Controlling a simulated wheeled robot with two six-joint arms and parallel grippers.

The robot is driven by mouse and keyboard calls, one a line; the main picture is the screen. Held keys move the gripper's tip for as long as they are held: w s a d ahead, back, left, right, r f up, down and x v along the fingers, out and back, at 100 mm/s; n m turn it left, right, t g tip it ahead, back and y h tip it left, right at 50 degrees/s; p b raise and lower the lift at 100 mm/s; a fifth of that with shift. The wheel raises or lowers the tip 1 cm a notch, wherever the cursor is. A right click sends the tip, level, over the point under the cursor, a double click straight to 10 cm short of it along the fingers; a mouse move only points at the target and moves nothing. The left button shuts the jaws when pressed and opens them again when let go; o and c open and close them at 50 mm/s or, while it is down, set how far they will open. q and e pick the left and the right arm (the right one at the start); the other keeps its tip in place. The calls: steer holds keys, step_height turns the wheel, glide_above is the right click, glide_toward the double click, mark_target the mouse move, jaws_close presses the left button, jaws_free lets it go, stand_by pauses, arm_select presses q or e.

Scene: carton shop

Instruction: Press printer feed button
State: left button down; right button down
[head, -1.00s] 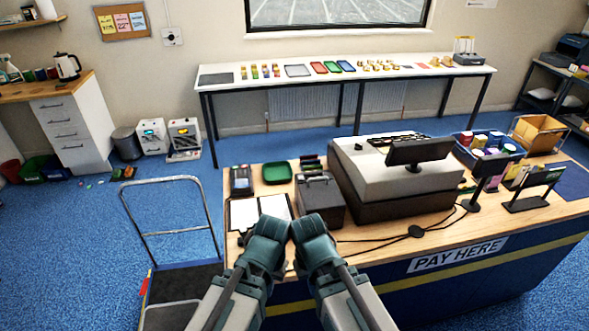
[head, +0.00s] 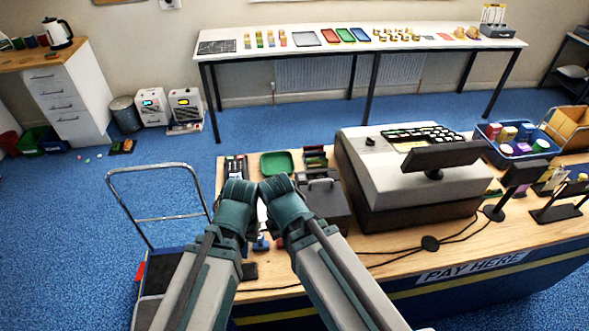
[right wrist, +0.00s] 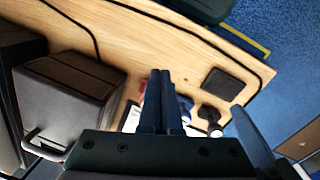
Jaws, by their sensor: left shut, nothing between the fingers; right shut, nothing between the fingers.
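No part that I can make out as the printer's feed button shows in either view. A dark grey box with a handle (head: 325,203) stands on the counter, left of the cash register, and also shows at the left of the right wrist view (right wrist: 70,90). I cannot tell whether any device here is the printer. My left gripper (head: 238,205) is over the counter's left part, close beside my right gripper (head: 284,205); their wrists hide the fingertips in the head view. In the right wrist view the right gripper's fingers (right wrist: 161,100) are together and empty above the counter.
The cash register (head: 400,190) with its screen stands right of the box. Cables (head: 385,255) lie across the wooden counter. A green tray (head: 277,163) sits at the back. Small blue and dark items lie below my grippers. A trolley (head: 155,170) stands left.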

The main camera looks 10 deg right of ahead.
mark_target(300, 180)
arm_select(q)
steer(key=shift+s, duration=0.1)
